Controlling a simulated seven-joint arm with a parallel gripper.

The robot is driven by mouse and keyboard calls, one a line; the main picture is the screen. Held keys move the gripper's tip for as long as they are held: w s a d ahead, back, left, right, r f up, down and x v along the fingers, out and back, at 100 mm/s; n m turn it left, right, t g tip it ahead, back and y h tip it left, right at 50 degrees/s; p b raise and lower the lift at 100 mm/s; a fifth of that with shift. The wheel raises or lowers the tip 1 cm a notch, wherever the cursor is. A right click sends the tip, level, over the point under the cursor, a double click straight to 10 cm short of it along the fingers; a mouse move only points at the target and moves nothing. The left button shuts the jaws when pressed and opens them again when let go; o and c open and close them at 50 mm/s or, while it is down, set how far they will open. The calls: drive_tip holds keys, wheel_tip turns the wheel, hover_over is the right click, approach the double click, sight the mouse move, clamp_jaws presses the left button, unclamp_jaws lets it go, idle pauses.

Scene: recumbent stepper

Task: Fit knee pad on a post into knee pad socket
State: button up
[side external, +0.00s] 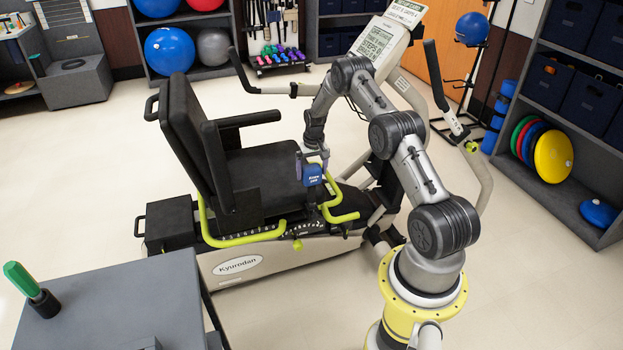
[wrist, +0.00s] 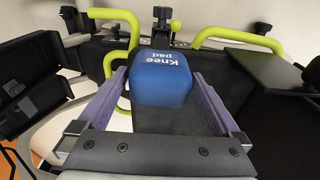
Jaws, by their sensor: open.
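The blue knee pad (side external: 313,176), with white lettering, is just in front of the stepper's seat, close to a yellow-green bar. In the wrist view the knee pad (wrist: 160,83) lies between the two purple fingers of my gripper (wrist: 157,78), its lettering reading "Knee pad". The fingers are spread on either side of it, and I cannot tell whether either touches it. In the side view my gripper (side external: 312,157) points down at the pad. The pad's post and the knee pad socket are hidden or cannot be made out, so I cannot tell whether they are joined.
The recumbent stepper (side external: 238,265) has a black seat (side external: 262,172) left of the pad and a console (side external: 377,45) behind. Yellow-green bars (side external: 243,236) flank the work. A black knob (wrist: 162,16) stands beyond the pad. A grey table (side external: 120,300) is at front left.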

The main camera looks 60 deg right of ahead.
drive_tip(key=r, duration=0.8)
drive_tip(key=shift+s+a, duration=0.3)
drive_tip(key=shift+a, duration=0.05)
drive_tip(key=a+r+n+t, duration=0.1)
drive_tip(key=a+r+n, duration=0.2)
drive_tip(key=a+r, duration=1.45)
drive_tip(key=s+a+r+n+t, duration=0.2)
drive_tip(key=s+a+r, duration=0.6)
drive_tip(key=a+r, duration=0.3)
drive_tip(key=s+a+n, duration=0.2)
drive_tip(key=s+a, duration=0.3)
drive_tip(key=s, duration=0.4)
drive_tip(key=s+a+n+t+y, duration=0.1)
drive_tip(key=s+a+n, duration=0.1)
drive_tip(key=s+a, duration=0.3)
drive_tip(key=s, duration=0.3)
drive_tip(key=shift+s+t, duration=0.3)
drive_tip(key=shift+s, duration=0.1)
